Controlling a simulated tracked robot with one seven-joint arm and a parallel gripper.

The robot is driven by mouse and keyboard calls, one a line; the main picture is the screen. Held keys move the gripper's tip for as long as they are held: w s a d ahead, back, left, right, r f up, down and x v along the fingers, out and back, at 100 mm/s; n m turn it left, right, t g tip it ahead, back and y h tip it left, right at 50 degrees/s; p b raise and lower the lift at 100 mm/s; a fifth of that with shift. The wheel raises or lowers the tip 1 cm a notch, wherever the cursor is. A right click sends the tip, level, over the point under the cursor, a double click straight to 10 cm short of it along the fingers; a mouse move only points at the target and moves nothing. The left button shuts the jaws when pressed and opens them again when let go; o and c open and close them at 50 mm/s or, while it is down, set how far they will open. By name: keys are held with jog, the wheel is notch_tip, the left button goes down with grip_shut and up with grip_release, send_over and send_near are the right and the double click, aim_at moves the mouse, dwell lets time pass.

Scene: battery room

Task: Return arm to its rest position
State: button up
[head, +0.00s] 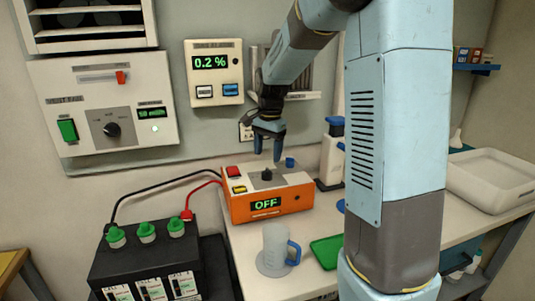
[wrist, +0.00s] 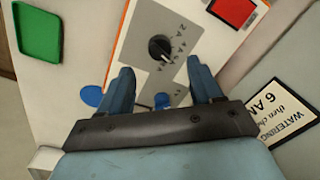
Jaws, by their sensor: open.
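My arm is the light blue and grey one; it reaches from the right foreground in the head view up and over toward the back wall. My gripper (head: 268,146) hangs above the back part of the orange charger box (head: 268,208), fingers pointing down. The fingers are apart with nothing between them. In the wrist view, my gripper (wrist: 165,92) is open near the charger's black knob (wrist: 160,48); I cannot tell the exact gap. The charger's display reads OFF.
A battery block (head: 150,259) with green caps and red and black cables stands front left. A clear jug (head: 275,245), a green tray (head: 326,252) and a white basin (head: 493,178) are on the bench. Wall panels (head: 103,103) and a 0.2 % meter (head: 214,73) are behind.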

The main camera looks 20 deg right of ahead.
jog(key=s+r+n+t, duration=0.1)
jog(key=s+r+n, duration=0.2)
jog(key=s, duration=0.6)
jog(key=s+r+n+t, duration=0.2)
jog(key=s+r+n, duration=0.1)
jog(key=s, duration=0.7)
jog(key=s+r+n+t, duration=0.2)
jog(key=s+r+n, duration=0.1)
jog(key=s, duration=0.7)
jog(key=shift+n, duration=0.9)
jog(key=shift+d, duration=0.1)
jog(key=shift+c, duration=0.4)
